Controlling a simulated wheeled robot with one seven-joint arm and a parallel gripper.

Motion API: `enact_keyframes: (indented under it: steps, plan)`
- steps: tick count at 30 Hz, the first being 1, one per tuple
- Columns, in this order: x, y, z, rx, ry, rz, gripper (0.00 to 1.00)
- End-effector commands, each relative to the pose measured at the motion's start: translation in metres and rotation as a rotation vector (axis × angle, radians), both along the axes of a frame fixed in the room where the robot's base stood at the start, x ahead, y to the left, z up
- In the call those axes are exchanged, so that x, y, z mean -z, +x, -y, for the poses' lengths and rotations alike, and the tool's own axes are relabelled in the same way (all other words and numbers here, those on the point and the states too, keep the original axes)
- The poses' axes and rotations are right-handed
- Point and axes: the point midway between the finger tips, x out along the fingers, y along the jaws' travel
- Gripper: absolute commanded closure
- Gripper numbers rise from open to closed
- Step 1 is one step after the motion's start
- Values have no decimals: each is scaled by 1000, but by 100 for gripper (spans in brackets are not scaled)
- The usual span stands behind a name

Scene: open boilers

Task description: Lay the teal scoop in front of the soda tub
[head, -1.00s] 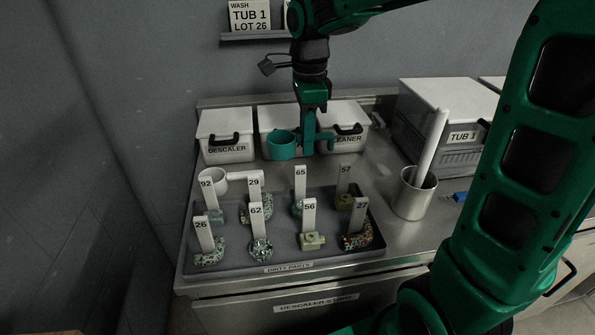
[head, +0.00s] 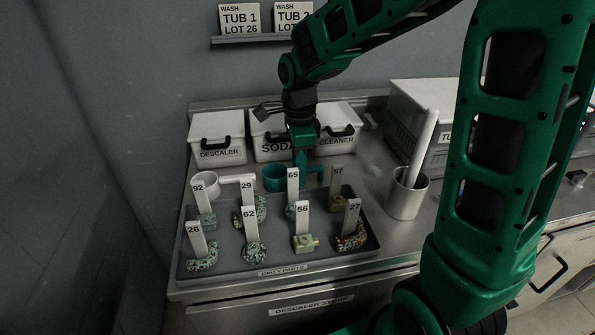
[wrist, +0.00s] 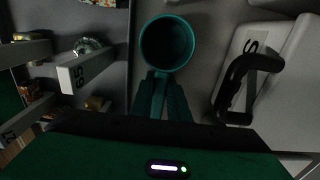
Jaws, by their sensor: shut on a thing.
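The teal scoop (head: 273,178) is at the counter in front of the white tub labelled SODA (head: 268,151), close behind the grey parts tray. My gripper (head: 300,170) is shut on the scoop's handle, pointing down. In the wrist view the scoop's round cup (wrist: 167,43) opens toward the camera, and its handle runs between my fingers (wrist: 160,98). The soda tub's black handle (wrist: 240,85) shows to the right there, apart from the scoop. I cannot tell whether the scoop touches the counter.
The DESCALER tub (head: 217,140) and CLEANER tub (head: 338,130) flank the soda tub. The dirty-parts tray (head: 225,264) holds several numbered tags on parts. A white scoop (head: 207,184) lies left. A steel pot (head: 407,196) with a white stick stands right.

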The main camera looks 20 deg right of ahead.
Motion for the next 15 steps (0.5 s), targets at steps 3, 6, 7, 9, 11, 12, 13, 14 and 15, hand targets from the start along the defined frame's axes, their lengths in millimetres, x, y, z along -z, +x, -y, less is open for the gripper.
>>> enact_keyframes:
  steps: [3, 6, 7, 9, 11, 12, 13, 14, 15]
  plan:
    - [1, 0, 0, 0, 0, -1, 73]
    - [1, 0, 0, 0, 0, -1, 66]
    - [1, 0, 0, 0, 0, -1, 66]
    - [1, 0, 0, 0, 0, -1, 66]
    - [1, 0, 0, 0, 0, -1, 66]
    - [1, 0, 0, 0, 0, 0, 66]
    - [0, 0, 0, 0, 0, 0, 66]
    - [0, 0, 0, 0, 0, 0, 66]
    - [-2, 0, 0, 0, 0, 1, 66]
